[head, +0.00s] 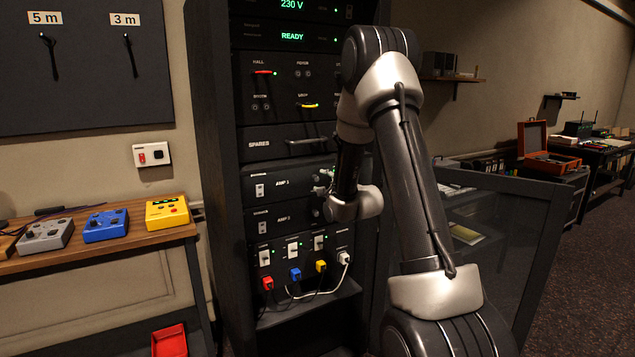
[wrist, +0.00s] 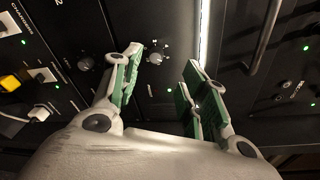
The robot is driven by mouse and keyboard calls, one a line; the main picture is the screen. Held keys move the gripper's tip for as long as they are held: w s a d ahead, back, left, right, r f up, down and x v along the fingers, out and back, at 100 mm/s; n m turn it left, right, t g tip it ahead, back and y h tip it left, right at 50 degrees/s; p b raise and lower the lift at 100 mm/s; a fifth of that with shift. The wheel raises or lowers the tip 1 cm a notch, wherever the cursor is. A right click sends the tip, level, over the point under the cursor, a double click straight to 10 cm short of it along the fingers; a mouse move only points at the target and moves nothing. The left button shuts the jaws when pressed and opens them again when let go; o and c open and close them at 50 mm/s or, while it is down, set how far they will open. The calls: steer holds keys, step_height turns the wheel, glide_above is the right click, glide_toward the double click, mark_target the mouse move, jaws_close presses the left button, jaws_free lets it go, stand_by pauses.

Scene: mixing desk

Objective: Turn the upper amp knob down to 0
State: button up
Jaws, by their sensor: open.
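The upper amp panel, labelled AMP 1 (head: 295,184), sits in the rack below the SPARES drawer in the head view. Its knob is hidden there behind my arm and gripper. In the wrist view, which is turned sideways, a light metallic knob (wrist: 157,54) shows between my fingertips and a little beyond them; it appears to be the upper amp knob. Its pointer is too small to read. My gripper (wrist: 160,66) is open, one green-padded finger on each side of the knob, with no clear contact. A darker knob (wrist: 88,62) of the lower amp lies left of the fingers.
The lower amp panel (head: 285,219) is just below, with switches and red, blue, yellow and white plugs (head: 344,257) under it. The SPARES handle (head: 306,141) juts out above. A glass rack door (head: 510,215) stands open to the right.

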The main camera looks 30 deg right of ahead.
mark_target(316, 179)
steer(key=shift+m+t, duration=0.5)
steer(key=shift+m, duration=0.4)
steer(key=w, duration=0.2)
steer(key=w+f, duration=0.1)
steer(key=w, duration=0.2)
steer(key=w+d, duration=0.1)
steer(key=w, duration=0.2)
steer(key=shift+w+f, duration=0.2)
steer(key=shift+f, duration=0.15)
jaws_close()
